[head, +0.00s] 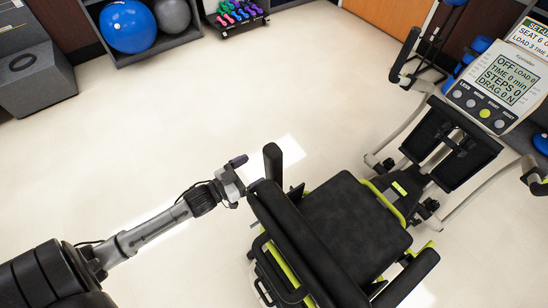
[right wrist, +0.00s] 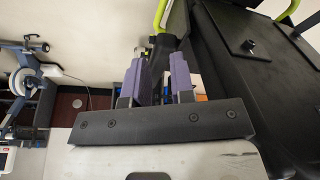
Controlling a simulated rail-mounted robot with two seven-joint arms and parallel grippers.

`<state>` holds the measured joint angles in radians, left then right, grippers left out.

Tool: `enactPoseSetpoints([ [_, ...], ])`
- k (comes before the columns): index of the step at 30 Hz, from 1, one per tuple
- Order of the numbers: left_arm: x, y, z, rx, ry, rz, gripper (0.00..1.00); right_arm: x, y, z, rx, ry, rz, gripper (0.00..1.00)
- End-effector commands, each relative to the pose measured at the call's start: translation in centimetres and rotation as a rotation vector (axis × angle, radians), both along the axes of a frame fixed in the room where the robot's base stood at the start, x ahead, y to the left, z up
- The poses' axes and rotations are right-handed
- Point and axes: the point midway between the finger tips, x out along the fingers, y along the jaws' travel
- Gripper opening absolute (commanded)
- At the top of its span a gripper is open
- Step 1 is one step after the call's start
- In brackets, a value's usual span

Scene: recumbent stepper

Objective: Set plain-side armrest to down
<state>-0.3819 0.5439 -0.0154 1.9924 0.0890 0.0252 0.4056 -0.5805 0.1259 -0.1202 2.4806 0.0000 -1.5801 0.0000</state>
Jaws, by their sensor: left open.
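The stepper's seat (head: 355,222) is black with lime-green trim and is seen from above and behind. A black armrest pad (head: 272,163) at the seat's left side stands up steeply. The armrest (head: 408,278) at the right side points forward, low beside the seat. I cannot tell from looks which one is the plain side. My left gripper (head: 242,180) is open just left of the raised pad, with a small gap showing. My right gripper (right wrist: 156,80) shows purple fingers apart in the right wrist view, with a dark bar between or beyond them. It is outside the head view.
The console (head: 497,85) and a handle (head: 405,55) stand at the upper right. The backrest (head: 300,245) is close to my left gripper. A shelf with a blue ball (head: 127,25) and a dumbbell rack (head: 237,14) are at the back. The floor left of the stepper is clear.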

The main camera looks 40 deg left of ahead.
Motion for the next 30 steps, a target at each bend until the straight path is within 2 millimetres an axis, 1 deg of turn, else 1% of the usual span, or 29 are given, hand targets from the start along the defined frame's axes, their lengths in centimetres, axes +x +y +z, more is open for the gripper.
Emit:
enactPoseSetpoints([
  [1,1.1,-0.2,0.0,0.000,-0.004,0.000,0.89,0.0,0.0,-0.2,0.001,0.000,-0.001,0.23],
  [6,3.9,-0.9,0.0,-0.001,-0.003,0.000,0.89,0.0,0.1,-0.5,0.005,0.001,-0.004,0.23],
  [12,6.5,-1.6,-0.1,0.000,-0.001,0.000,0.89,0.0,0.3,-0.8,0.009,0.000,-0.006,0.23],
  [15,7.3,-1.8,0.0,0.001,0.000,0.000,0.89,0.0,0.3,-0.9,0.011,0.001,-0.007,0.23],
  [21,8.2,-2.0,0.0,0.001,0.001,0.000,0.89,0.0,0.3,-1.0,0.009,0.000,-0.006,0.23],
  [30,8.4,-2.1,0.0,0.000,0.002,0.000,0.89,0.0,0.1,-1.0,0.004,0.001,-0.003,0.23],
])
